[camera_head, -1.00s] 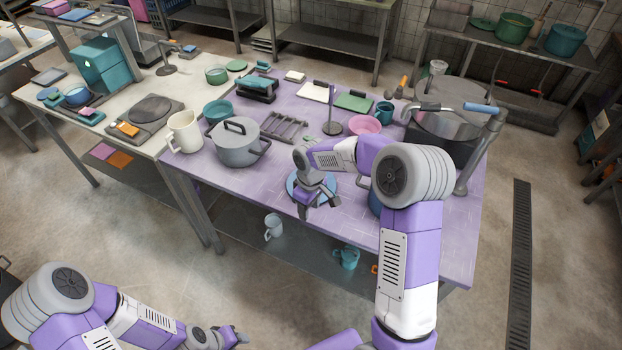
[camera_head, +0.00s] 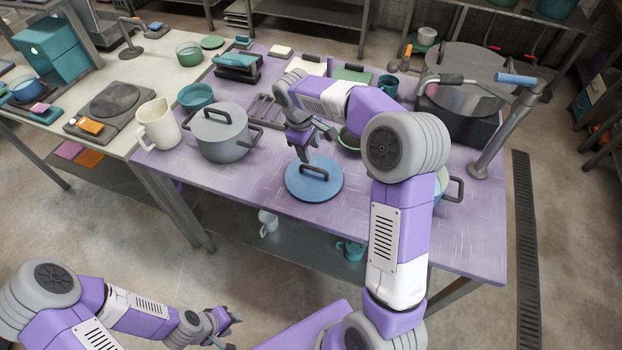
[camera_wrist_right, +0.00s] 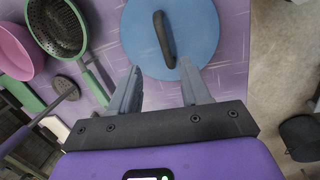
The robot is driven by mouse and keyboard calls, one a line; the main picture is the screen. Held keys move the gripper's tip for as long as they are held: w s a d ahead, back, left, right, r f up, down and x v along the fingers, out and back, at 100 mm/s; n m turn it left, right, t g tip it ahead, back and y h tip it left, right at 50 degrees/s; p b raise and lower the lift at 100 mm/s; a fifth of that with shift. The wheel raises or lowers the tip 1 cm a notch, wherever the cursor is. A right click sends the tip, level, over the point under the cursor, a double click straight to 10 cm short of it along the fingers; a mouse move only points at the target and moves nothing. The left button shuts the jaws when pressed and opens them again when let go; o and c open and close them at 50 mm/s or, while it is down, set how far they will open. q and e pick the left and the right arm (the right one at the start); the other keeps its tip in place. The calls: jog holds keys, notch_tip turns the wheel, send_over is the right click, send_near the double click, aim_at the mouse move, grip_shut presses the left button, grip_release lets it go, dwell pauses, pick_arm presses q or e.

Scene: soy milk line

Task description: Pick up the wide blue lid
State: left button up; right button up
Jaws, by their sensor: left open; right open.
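The wide blue lid (camera_head: 314,184) lies flat on the purple-topped table, with a dark bar handle on top. In the right wrist view the lid (camera_wrist_right: 190,35) is just beyond the fingertips, its handle upright in the picture between the two finger lines. My right gripper (camera_head: 304,148) is open and empty, above the lid's far edge and pointing down; it also shows in the right wrist view (camera_wrist_right: 162,80). My left gripper (camera_head: 232,318) is open and empty, low in front of the table, well away from the lid.
A grey lidded pot (camera_head: 222,138) and a cream pitcher (camera_head: 158,125) stand left of the lid. A green-handled strainer (camera_wrist_right: 60,28) and a pink bowl (camera_wrist_right: 15,55) lie close by. A large steel pot (camera_head: 462,88) stands at the back right. The table's front strip is clear.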

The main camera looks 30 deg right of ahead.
aim_at(313, 168)
jog(key=shift+s+d+f, duration=0.15)
jog(key=shift+s+f, duration=0.05)
jog(key=shift+f, duration=0.7)
jog(key=f, duration=0.1)
jog(key=f+b, duration=0.1)
jog(key=f, duration=0.1)
jog(key=f+b, duration=0.1)
jog(key=f, duration=0.1)
jog(key=shift+s+d, duration=0.2)
jog(key=shift+s, duration=0.05)
jog(key=shift+d+f, duration=0.1)
jog(key=shift+f, duration=0.25)
grip_shut()
